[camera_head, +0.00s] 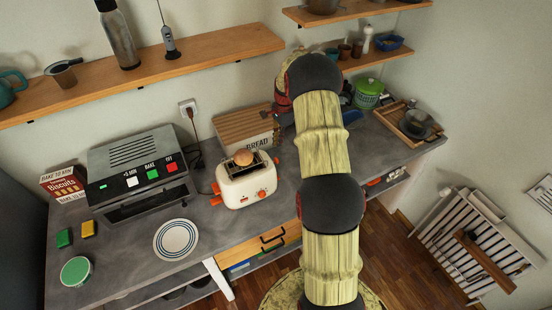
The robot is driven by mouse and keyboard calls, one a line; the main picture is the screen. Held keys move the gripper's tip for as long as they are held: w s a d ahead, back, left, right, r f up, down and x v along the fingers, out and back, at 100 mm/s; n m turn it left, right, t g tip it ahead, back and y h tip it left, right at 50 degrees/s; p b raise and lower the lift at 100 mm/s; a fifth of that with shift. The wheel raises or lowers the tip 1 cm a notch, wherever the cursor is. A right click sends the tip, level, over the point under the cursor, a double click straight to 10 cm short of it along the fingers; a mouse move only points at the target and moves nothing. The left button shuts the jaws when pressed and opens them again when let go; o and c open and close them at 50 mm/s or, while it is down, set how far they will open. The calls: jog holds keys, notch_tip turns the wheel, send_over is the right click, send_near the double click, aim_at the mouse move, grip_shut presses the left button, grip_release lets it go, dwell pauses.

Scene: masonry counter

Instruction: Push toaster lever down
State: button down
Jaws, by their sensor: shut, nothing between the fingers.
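The cream toaster (246,189) stands on the grey counter, with a round-topped piece of bread (243,157) showing in its slot. It has orange knobs on its front. An orange tab (215,188) sticks out at its left end and another orange part (276,160) shows at its right end. I cannot tell for sure which is the lever. My arm rises right of the toaster. My gripper (270,113), small and partly hidden behind the arm, is shut and empty near the bread box, behind and above the toaster, apart from it.
A wooden-lidded bread box (238,128) stands behind the toaster. A grey toaster oven (137,172) is at left, with a striped plate (176,240) in front. A green pot (368,94) and a wooden tray (399,131) are at right. Shelves (180,63) hang above.

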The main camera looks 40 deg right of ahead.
aim_at(278, 162)
jog(key=shift+f, duration=0.2)
jog(key=shift+w+a+f+b, duration=0.15)
jog(key=shift+f+b, duration=0.6)
jog(key=shift+f, duration=0.95)
jog(key=shift+s+a+f+b, duration=0.15)
jog(key=shift+f+b, duration=0.55)
jog(key=shift+f, duration=0.95)
jog(key=shift+w, duration=0.1)
jog(key=shift+f+b, duration=2.1)
jog(key=shift+f, duration=1.5)
jog(key=shift+d+r, duration=0.1)
jog(key=shift+r, duration=0.2)
jog(key=d, duration=0.1)
jog(key=d+r, duration=0.1)
jog(key=shift+s+d, duration=0.35)
